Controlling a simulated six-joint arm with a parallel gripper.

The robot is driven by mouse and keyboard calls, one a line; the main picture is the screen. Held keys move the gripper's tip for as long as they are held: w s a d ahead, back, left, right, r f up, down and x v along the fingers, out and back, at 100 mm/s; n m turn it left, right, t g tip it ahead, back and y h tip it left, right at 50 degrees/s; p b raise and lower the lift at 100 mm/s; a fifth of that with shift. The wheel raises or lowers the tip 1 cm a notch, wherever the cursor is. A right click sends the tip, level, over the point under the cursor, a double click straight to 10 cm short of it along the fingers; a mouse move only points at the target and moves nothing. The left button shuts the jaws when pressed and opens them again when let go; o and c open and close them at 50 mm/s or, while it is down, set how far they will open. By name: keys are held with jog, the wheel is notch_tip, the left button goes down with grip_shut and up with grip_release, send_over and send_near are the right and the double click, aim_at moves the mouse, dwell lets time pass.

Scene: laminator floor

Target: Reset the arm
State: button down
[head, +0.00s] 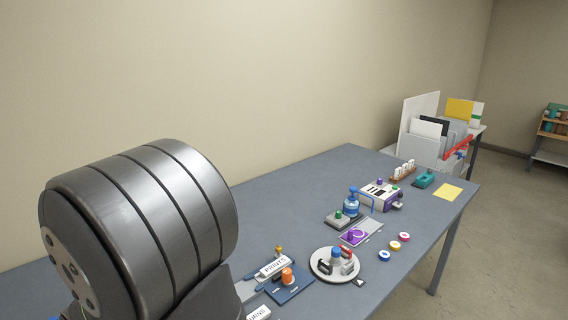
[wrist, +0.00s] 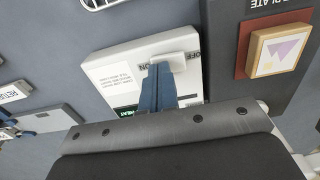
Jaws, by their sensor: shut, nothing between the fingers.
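My gripper (wrist: 160,72) shows in the wrist view with its two blue fingers together and nothing between them. Its tips are over a white panel (wrist: 112,58) with printed text, close to a pale rocker switch (wrist: 177,61) marked OFF and ON. I cannot tell whether they touch the switch. A small green HEAT display (wrist: 125,113) sits at the panel's lower edge, partly hidden by the fingers. In the head view my own grey arm link fills the lower left, and my gripper is out of sight.
The blue-grey table (head: 300,185) runs along a beige wall. It bears a round white tray (head: 318,270), a purple-topped device (head: 378,197), a blue stand (head: 351,203), coloured rings (head: 394,246) and a yellow sheet (head: 448,191). A framed picture block (wrist: 280,52) is right of the panel.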

jog(key=shift+r, duration=0.1)
jog(key=s+a+r, duration=0.1)
jog(key=r, duration=0.8)
jog(key=s+a+r+t+h, duration=0.1)
jog(key=s+a+r, duration=0.1)
jog(key=r, duration=0.8)
jog(key=shift+s+a+r, duration=0.15)
dwell(0.5)
jog(key=c, duration=2.2)
grip_release()
